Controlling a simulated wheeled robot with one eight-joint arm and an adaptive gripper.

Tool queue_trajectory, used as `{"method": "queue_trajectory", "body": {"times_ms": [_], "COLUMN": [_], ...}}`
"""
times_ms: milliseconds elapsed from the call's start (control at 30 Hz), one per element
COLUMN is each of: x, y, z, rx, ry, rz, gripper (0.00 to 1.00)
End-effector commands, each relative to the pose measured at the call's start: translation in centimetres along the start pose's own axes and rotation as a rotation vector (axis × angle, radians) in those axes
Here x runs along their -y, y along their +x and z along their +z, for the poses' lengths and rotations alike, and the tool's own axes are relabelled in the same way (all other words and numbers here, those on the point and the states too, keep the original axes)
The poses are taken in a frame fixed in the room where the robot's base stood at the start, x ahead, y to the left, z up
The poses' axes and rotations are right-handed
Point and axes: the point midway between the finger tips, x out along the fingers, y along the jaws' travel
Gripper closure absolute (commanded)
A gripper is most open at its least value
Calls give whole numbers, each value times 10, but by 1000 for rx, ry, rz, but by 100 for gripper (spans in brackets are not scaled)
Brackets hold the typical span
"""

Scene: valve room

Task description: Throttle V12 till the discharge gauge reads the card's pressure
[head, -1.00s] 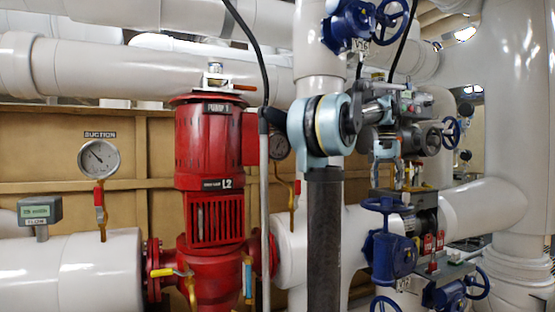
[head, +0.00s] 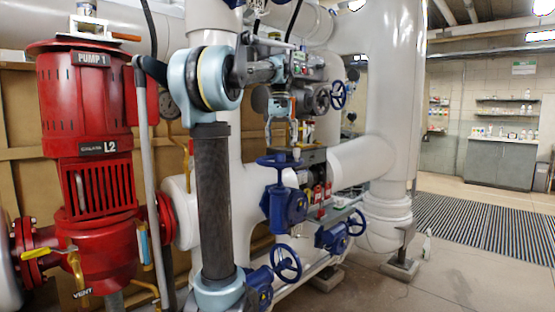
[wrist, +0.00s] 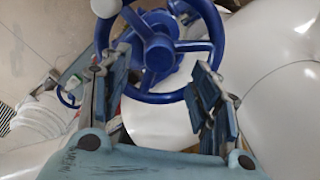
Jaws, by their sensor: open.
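My gripper (head: 285,135) is open and points down just above a blue handwheel (head: 277,161) on an upright blue valve (head: 287,206). In the wrist view the two open fingers (wrist: 162,68) stand on either side of the blue wheel's hub (wrist: 160,52); I cannot tell whether they touch it. Its rim carries a pale knob (wrist: 105,7). No valve label is readable now, so I cannot confirm which is V12. A round gauge (head: 168,106) behind my arm is partly hidden, its reading unclear. I cannot make out a pressure card.
Two more blue handwheels stand low, at right (head: 357,222) and front (head: 286,263). The red pump (head: 90,125) stands at left. Red tags (head: 328,190) hang beside the upright valve. Large white pipes (head: 397,90) crowd the area. Open floor (head: 450,265) lies at right.

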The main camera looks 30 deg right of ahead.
Motion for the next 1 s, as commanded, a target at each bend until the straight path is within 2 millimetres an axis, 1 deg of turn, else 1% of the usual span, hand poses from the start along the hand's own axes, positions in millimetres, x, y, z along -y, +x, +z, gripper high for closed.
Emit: {"method": "queue_trajectory", "body": {"times_ms": [400,500,767,1000], "x": [0,0,0,0], "y": [0,0,0,0], "z": [0,0,0,0], "rx": [0,0,0,0], "ry": [-411,-489,-591,-825], "rz": [0,0,0,0], "gripper": [43,43,43,43]}}
